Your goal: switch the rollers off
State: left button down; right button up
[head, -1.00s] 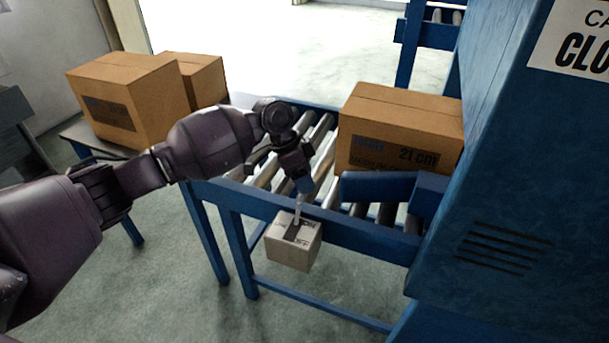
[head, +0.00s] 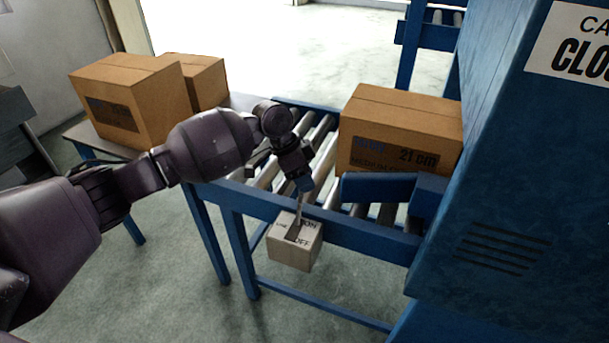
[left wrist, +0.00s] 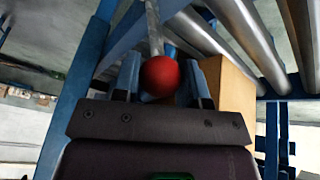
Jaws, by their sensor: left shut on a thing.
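The roller switch is a small tan box (head: 288,256) on the near side of the conveyor frame, with ON printed at its upper right and OFF at its lower right. A thin grey lever (head: 298,216) stands up from a dark slot in its face. My left gripper (head: 304,188) is above the box, shut on the lever's top. In the left wrist view the red knob (left wrist: 160,76) sits between the two blue fingers, with the grey rod (left wrist: 154,30) beyond it. The fingers hide the knob in the head view. My right gripper is not in view.
The roller conveyor (head: 378,238) runs behind the switch. A carton marked 21 cm (head: 400,130) sits on its rollers beside the blue machine housing (head: 500,190). More cartons (head: 130,95) stand on a table at the left. A blue guard (head: 375,187) juts out right of my gripper.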

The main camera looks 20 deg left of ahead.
aim_at(299, 206)
pick_arm(q)
jog(key=s+r+t+p, duration=0.2)
jog(key=s+p, duration=0.1)
jog(key=shift+s, duration=0.15)
jog(key=s+f+m+t+p, duration=0.1)
jog(key=s+t+p, duration=0.4)
jog(key=s, duration=0.5)
jog(key=shift+a+f+m+h+p, duration=0.2)
jog(key=shift+f+m+h+p, duration=0.2)
jog(key=shift+f+p, duration=0.5)
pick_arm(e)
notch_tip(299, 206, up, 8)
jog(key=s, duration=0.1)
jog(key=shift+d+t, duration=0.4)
pick_arm(q)
jog(key=shift+r, duration=0.1)
jog(key=c, duration=0.7)
grip_release()
jog(key=shift+o, duration=0.2)
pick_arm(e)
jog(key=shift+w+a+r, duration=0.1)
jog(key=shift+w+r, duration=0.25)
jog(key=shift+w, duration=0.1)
